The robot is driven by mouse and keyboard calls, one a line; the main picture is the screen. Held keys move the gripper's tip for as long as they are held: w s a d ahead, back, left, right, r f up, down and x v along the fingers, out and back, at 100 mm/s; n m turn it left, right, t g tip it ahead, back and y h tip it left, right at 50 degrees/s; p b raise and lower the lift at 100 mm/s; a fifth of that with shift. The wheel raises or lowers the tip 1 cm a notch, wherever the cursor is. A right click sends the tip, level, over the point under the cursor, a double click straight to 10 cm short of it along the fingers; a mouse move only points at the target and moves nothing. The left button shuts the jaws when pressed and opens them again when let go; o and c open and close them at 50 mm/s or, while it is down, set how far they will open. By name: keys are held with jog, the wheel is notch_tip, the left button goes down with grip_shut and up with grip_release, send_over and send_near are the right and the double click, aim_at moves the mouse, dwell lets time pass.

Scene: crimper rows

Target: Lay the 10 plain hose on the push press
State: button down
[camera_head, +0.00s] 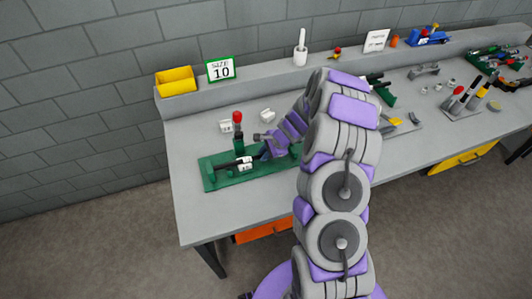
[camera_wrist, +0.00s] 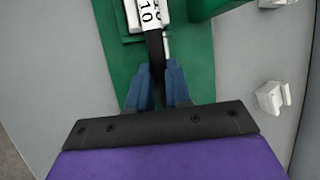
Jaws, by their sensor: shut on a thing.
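The push press is a green base plate (camera_head: 215,183) with an upright lever topped by a red knob (camera_head: 237,117), at the left end of the bench. A thin black hose (camera_head: 229,169) with a white label marked 10 (camera_head: 244,163) lies along or just over the plate. My gripper (camera_head: 263,153) comes in from the right, low over the plate. In the wrist view its blue fingers (camera_wrist: 158,88) are shut on the black hose (camera_wrist: 155,48), just below the white label (camera_wrist: 149,12). The green plate (camera_wrist: 195,65) is underneath. I cannot tell whether the hose touches it.
A sign reading SIZE 10 (camera_head: 221,69) and a yellow bin (camera_head: 176,81) stand on the back ledge. Small white blocks (camera_head: 267,115) sit behind the press; one shows in the wrist view (camera_wrist: 270,98). Other tools (camera_head: 466,103) are farther right. The bench's left front (camera_head: 215,220) is clear.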

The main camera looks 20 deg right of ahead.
jog(key=shift+a+f, duration=0.1)
jog(key=shift+f, duration=0.1)
jog(key=shift+s+f, duration=0.1)
jog(key=shift+f, duration=0.15)
jog(key=c, duration=1.2)
grip_release()
jog(key=shift+f, duration=0.1)
jog(key=shift+c, duration=0.2)
jog(key=shift+o, duration=1.4)
jog(key=shift+d, duration=0.2)
jog(key=p+v, duration=0.3)
jog(key=v, duration=1.4)
